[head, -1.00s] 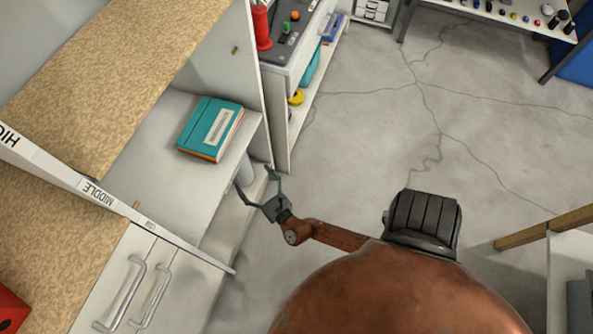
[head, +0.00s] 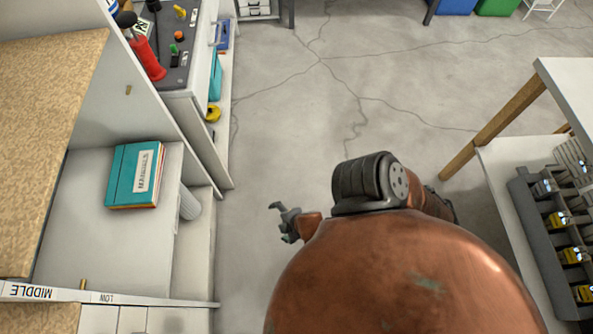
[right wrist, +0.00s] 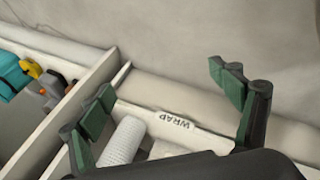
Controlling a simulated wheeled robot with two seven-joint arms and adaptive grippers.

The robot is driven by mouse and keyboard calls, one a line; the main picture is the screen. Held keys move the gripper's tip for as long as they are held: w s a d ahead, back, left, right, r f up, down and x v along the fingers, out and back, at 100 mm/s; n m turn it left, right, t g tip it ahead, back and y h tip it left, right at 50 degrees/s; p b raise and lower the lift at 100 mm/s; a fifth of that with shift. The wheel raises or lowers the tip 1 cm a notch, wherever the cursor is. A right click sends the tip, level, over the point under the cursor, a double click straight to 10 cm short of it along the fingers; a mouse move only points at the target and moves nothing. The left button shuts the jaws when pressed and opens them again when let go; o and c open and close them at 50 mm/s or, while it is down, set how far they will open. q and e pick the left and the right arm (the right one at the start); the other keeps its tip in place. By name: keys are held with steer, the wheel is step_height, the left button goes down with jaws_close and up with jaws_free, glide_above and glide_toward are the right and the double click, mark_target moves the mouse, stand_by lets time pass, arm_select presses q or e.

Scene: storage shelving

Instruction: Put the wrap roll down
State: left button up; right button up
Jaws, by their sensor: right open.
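The wrap roll (head: 190,204) is a white ribbed cylinder on the low shelf at the left, partly hidden under the board that holds the manuals. In the right wrist view the wrap roll (right wrist: 122,142) lies behind a shelf lip with a WRAP label (right wrist: 174,120). My right gripper (head: 284,210) is open and empty, out over the floor to the right of the shelf, apart from the roll. Its two spread fingers also show in the right wrist view (right wrist: 160,82). My left gripper is not in view.
Teal manuals (head: 134,175) lie on the board above the roll. A neighbouring unit holds a red bottle (head: 147,55) and tools. A table with a grey rack (head: 535,215) stands at the right. The concrete floor (head: 290,110) between is clear.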

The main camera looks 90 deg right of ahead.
steer(key=s+a+m+y, duration=0.2)
steer(key=s+a+y, duration=0.1)
steer(key=a, duration=0.4)
steer(key=s+a+r+m+g+y, duration=0.1)
steer(key=s+a+m+y, duration=0.1)
steer(key=a, duration=0.5)
steer(key=shift+s+r+m+y, duration=0.15)
steer(key=shift+s+m+y, duration=0.3)
steer(key=shift+s, duration=0.4)
